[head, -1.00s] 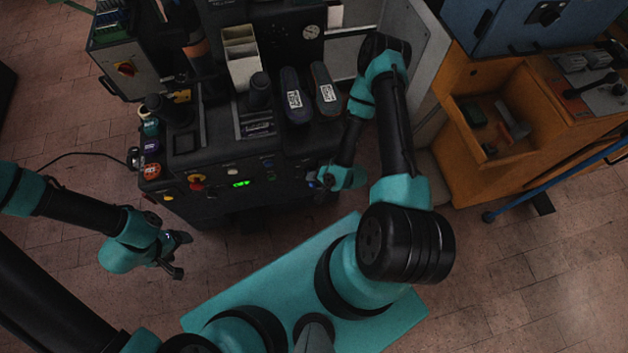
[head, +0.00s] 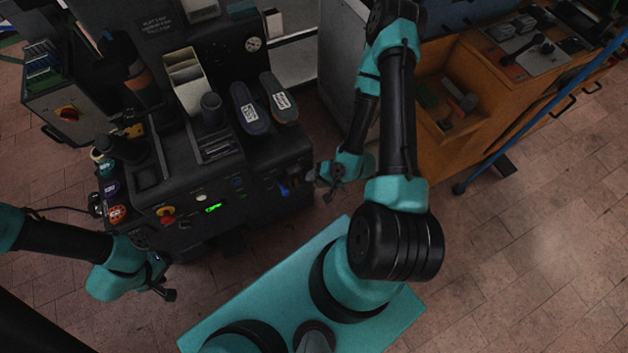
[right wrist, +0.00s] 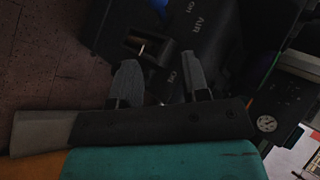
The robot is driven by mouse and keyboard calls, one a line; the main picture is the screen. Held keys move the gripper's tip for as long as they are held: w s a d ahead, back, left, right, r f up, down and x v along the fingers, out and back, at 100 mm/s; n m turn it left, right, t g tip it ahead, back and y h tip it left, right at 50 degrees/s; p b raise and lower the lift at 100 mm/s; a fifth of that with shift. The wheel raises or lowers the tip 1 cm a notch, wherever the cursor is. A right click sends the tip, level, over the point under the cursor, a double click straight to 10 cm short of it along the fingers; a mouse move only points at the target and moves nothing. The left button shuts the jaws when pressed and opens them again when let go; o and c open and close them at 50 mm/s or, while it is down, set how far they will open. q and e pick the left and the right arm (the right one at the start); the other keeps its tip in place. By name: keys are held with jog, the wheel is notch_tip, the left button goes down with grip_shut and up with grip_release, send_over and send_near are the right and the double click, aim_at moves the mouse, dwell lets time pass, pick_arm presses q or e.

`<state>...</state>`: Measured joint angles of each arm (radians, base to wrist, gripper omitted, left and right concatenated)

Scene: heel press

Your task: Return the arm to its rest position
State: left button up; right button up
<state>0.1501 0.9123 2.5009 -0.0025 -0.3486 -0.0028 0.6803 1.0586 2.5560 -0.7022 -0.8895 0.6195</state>
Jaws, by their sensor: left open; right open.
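My left gripper (head: 166,283) is open and empty. It hangs over the brick floor in front of the press's left part. My right gripper (head: 322,184) is open, at the front right corner of the black press (head: 215,190). In the right wrist view its two grey fingers (right wrist: 162,84) stand apart with nothing between them. Behind them is a dark panel with "AIR" and "ON" lettering (right wrist: 198,22). In the head view a blue lever (head: 284,188) on the press front is just left of the right gripper. Any contact cannot be told.
Two labelled shoes (head: 250,108) (head: 279,98) lie on the press top beside a beige bin (head: 187,80). A wooden cabinet (head: 480,125) with an open compartment and a blue rail (head: 540,105) stand at right. Floor (head: 530,260) at lower right is clear.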

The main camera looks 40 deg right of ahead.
jog(key=shift+w, duration=0.1)
dwell(0.5)
jog(key=w+a+r+n+g+h, duration=0.1)
jog(key=a+r+n+g+h, duration=0.1)
jog(key=a+r+n+g, duration=0.3)
jog(key=a+r+n, duration=0.1)
jog(key=a+n, duration=0.1)
jog(key=shift+w+a+n+g+h, duration=0.15)
jog(key=shift+w+n+g+h, duration=0.15)
jog(key=shift+n+g+h, duration=0.1)
dwell(2.0)
